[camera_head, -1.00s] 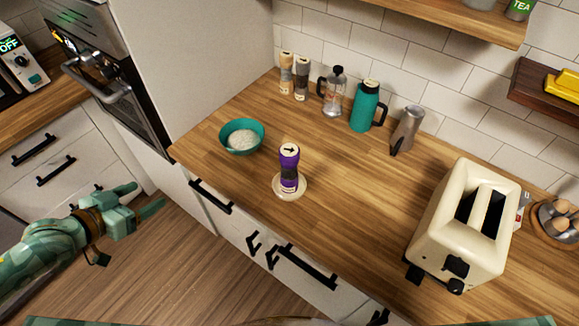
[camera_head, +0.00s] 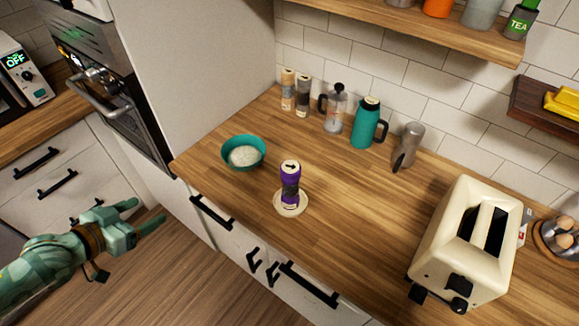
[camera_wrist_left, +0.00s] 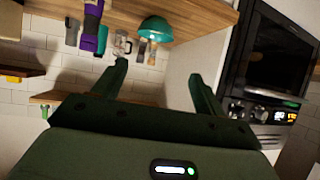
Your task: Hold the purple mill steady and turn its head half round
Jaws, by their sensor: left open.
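The purple mill (camera_head: 290,188) stands upright on a pale round saucer (camera_head: 277,205) near the counter's front edge. The mill also shows upside down in the left wrist view (camera_wrist_left: 93,22). My left gripper (camera_head: 148,212) is open and empty, left of the counter and in front of the drawers, well apart from the mill. Its two fingers also frame the left wrist view (camera_wrist_left: 158,85). My right gripper is not in view.
A teal bowl (camera_head: 243,153) with white contents stands left of the mill. A cream toaster (camera_head: 465,244) stands right. Counter between mill and toaster is clear.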

